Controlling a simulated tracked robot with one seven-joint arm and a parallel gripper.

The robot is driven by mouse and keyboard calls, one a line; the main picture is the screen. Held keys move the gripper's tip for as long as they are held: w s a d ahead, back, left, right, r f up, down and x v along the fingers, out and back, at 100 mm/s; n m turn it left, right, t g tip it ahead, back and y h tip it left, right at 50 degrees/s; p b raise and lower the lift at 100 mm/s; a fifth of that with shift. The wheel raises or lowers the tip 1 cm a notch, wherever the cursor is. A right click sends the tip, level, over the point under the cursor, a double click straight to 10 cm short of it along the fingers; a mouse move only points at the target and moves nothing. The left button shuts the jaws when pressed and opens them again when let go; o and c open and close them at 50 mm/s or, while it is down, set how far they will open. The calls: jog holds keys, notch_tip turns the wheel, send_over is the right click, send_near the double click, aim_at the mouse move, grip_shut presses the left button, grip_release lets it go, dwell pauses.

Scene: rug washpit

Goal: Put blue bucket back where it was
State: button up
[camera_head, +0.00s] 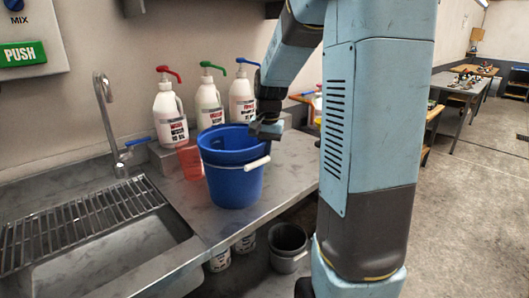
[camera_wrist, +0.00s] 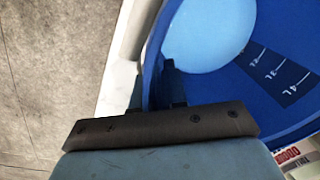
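The blue bucket (camera_head: 232,180) is upright at the front edge of the grey counter, right of the sink. Its white handle grip hangs at the front right. It appears to stand on the counter; contact under its base is hard to confirm. My gripper (camera_head: 266,130) is at the right side of its rim. In the wrist view my gripper (camera_wrist: 155,95) has one finger inside the bucket wall and one outside, close against it. The bucket's inside (camera_wrist: 210,35) shows a pale blue bottom and litre marks, and looks empty.
Several white pump bottles (camera_head: 170,115) stand behind the bucket, and a red translucent cup (camera_head: 190,160) is beside it. A sink with a metal rack (camera_head: 80,225) and a tap (camera_head: 112,130) lie left. A dark bucket (camera_head: 288,243) sits below the counter (camera_head: 290,165).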

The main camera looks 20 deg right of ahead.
jog(key=o, duration=0.4)
jog(key=shift+r, duration=0.1)
notch_tip(320, 180, up, 12)
jog(key=shift+s+a+f+n+t+h, duration=0.2)
jog(key=shift+s+a+n+t, duration=0.85)
jog(key=shift+s, duration=2.8)
jog(key=shift+s+a+f+n+t+h, duration=0.15)
jog(key=shift+s+a+n+t, duration=0.85)
jog(key=shift+s, duration=2.8)
jog(key=shift+s+a+f+n+t+h, duration=0.1)
jog(key=shift+s+a+f+n+t, duration=0.25)
jog(key=shift+s+a+n, duration=2.4)
jog(key=shift+s+d+r+m, duration=0.1)
jog(key=shift+s+d+m, duration=1)
jog(key=shift+m, duration=0.1)
